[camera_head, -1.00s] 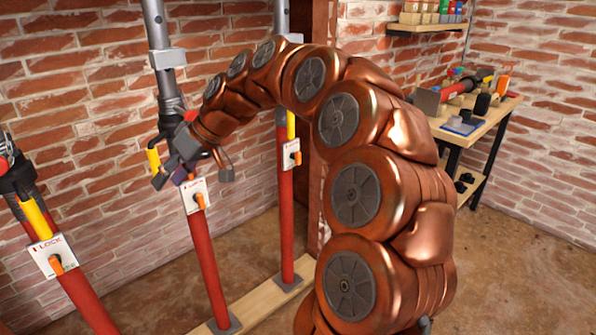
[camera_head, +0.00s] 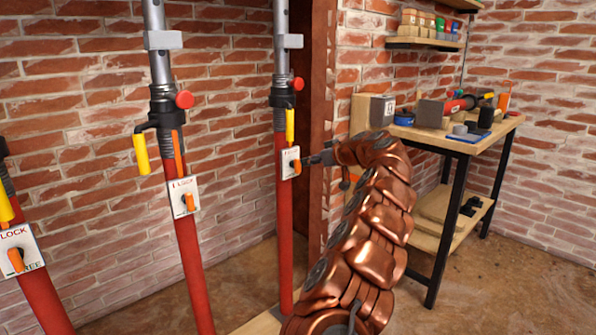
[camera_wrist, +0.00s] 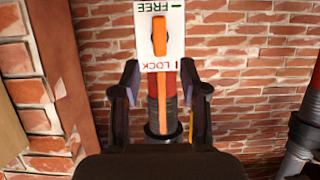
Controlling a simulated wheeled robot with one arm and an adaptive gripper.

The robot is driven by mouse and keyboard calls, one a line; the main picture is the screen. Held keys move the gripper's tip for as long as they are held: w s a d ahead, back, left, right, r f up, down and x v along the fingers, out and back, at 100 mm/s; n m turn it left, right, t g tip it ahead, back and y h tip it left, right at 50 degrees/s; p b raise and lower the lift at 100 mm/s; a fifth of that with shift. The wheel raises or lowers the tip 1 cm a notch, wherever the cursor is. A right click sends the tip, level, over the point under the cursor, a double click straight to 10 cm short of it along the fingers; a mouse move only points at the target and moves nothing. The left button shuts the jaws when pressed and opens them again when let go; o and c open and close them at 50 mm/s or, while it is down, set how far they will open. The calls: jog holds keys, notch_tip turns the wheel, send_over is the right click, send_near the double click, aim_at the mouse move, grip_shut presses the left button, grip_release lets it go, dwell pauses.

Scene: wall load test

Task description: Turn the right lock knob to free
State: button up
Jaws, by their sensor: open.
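The right red post (camera_head: 285,235) carries a white lock plate (camera_head: 290,152) with an orange knob (camera_head: 296,167). In the wrist view the plate (camera_wrist: 175,48) appears upside down, with FREE at the top and LOCK at the bottom. The knob (camera_wrist: 159,35) stands upright in that picture; which mark it points to I cannot tell. My gripper (camera_head: 318,159) is just right of the plate. In the wrist view my gripper (camera_wrist: 160,78) is open, its fingers on either side below the plate, apart from the knob. An orange strip (camera_wrist: 165,105) runs down the post between them.
The middle post (camera_head: 190,250) and left post (camera_head: 45,300) have similar plates and knobs. A yellow handle (camera_head: 290,127) hangs above the right plate. A workbench (camera_head: 455,143) with tools stands at the right. A brick column edge (camera_head: 345,60) is close behind my arm.

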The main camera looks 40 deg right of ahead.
aim_at(299, 162)
jog(key=shift+x, duration=3.85)
jog(key=shift+c, duration=0.4)
grip_shut()
jog(key=shift+d, duration=0.15)
